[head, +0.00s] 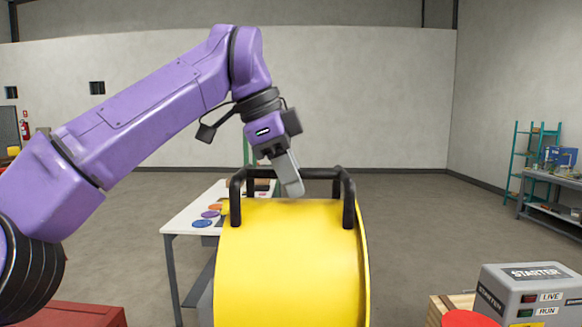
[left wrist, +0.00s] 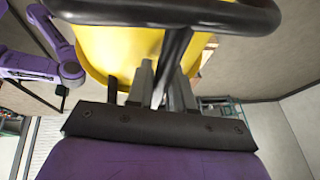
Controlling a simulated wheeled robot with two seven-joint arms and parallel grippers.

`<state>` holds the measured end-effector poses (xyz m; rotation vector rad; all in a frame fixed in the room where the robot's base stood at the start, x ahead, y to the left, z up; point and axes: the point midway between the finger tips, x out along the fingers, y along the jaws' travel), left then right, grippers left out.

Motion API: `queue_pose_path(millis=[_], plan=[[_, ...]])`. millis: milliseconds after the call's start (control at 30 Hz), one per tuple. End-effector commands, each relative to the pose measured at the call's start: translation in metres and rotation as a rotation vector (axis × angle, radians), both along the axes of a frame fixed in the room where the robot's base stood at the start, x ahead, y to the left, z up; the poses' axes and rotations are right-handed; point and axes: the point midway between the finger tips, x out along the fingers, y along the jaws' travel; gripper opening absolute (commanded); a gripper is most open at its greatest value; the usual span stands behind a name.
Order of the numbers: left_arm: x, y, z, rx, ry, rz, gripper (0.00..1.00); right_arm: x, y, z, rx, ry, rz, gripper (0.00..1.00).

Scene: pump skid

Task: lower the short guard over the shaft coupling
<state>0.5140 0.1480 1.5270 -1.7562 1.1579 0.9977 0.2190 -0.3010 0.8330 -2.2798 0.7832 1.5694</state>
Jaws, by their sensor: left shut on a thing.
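The short guard (head: 290,262) is a yellow curved cover with a black tubular handle (head: 349,201) on top, at the lower middle of the head view. Its yellow shell also shows in the left wrist view (left wrist: 115,45). My left gripper (head: 292,184) comes down from above and is shut on the black handle. In the left wrist view, its grey fingers (left wrist: 165,88) close around a dark bar of the handle. The shaft coupling is hidden, and I cannot tell how high the guard is above it. My right gripper is not seen in the head view.
A white table (head: 186,220) with coloured discs stands behind the guard to the left. A grey starter box (head: 535,292) and a red button (head: 468,319) are at the lower right. A red box (head: 70,315) is at the lower left. Open floor lies beyond.

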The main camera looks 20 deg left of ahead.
Motion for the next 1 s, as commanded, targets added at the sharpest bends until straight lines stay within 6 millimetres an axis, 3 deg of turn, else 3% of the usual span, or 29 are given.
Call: queue_pose_path(millis=[300, 667, 1000], plan=[[-0.001, 0.002, -0.037, -0.002, -0.004, 0.0, 0.0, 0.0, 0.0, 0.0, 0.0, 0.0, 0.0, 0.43], [-0.001, 0.001, -0.064, -0.002, -0.004, 0.001, 0.0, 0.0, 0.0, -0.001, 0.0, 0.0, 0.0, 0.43], [-0.001, 0.001, -0.106, -0.002, -0.004, 0.001, 0.0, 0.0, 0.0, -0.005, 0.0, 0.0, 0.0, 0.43]])
